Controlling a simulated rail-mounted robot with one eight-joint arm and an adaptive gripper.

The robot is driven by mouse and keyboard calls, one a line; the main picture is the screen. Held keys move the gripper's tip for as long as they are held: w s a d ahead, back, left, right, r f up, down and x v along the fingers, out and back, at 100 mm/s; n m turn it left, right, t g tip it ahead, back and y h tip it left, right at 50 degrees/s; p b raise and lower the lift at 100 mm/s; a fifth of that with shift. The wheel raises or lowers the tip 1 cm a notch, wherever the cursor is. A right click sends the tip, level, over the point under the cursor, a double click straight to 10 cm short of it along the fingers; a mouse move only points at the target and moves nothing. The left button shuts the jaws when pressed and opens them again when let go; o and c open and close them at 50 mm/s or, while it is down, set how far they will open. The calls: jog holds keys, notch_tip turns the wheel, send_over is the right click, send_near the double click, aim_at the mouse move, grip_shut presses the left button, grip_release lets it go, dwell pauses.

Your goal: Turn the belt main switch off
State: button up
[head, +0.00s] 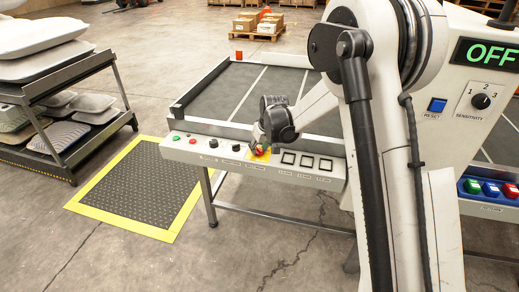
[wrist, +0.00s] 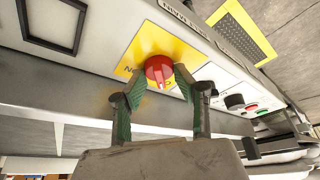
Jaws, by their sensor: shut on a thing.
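The belt main switch is a red rotary knob (wrist: 158,69) on a yellow plate (wrist: 160,42), set in the front panel of the belt table. In the head view the red knob (head: 261,152) shows small and partly covered. My gripper (wrist: 160,78) has one finger on each side of the knob and is shut on it. In the head view my gripper (head: 258,142) is at the panel, over the yellow plate. The knob's pale marker line points toward my gripper in the wrist view. The plate's lettering is partly hidden by the fingers.
The panel (head: 225,158) also bears green, red and black controls left of the switch and dark square frames right of it. The dark belt (head: 235,90) is empty. A display (head: 487,53) at right reads OFF. A rack of pillows (head: 60,110) stands left.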

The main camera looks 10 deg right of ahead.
dwell(0.3)
jog(key=o, duration=1.1)
jog(key=v, duration=1.2)
jog(key=shift+w, duration=0.1)
